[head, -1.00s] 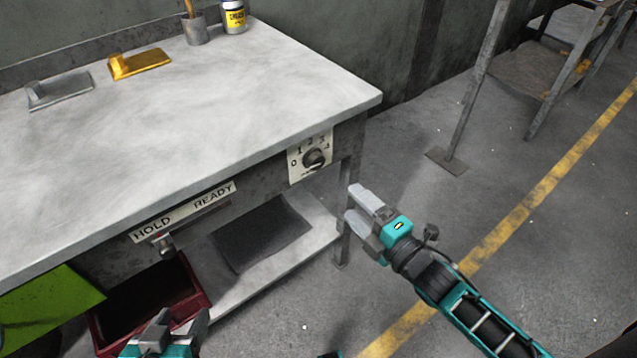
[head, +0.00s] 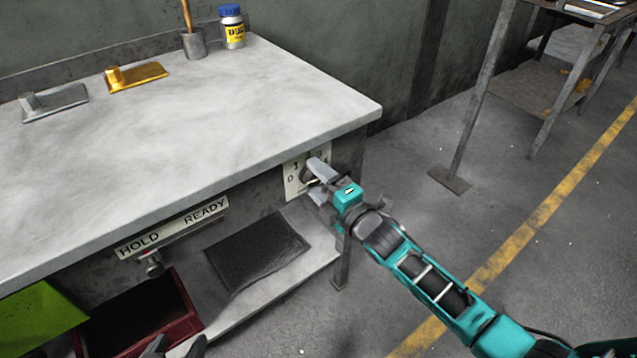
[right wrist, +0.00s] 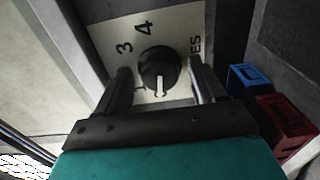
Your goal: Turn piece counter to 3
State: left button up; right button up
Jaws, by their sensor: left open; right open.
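The piece counter is a pale plate (head: 291,182) on the bench front, with numbers around a round black knob (right wrist: 158,66). In the right wrist view, 3 and 4 are readable, a 1 is partly covered, and the knob's white pointer line points down toward a partly hidden mark I cannot read. My right gripper (head: 318,181) is at the dial and hides most of the knob in the head view. In the right wrist view its open fingers (right wrist: 163,78) stand on either side of the knob; contact is unclear. My left gripper (head: 178,347) is open, cut off at the bottom edge.
The bench top (head: 200,120) overhangs the dial. A HOLD/READY plate (head: 172,228) with a lever sits to the left, above a dark red bin (head: 190,310) and a black mat (head: 258,250). Blue (right wrist: 250,78) and red (right wrist: 285,125) boxes show beside the dial in the wrist view.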

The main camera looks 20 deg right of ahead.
jog(key=c, duration=0.8)
jog(key=shift+c, duration=0.2)
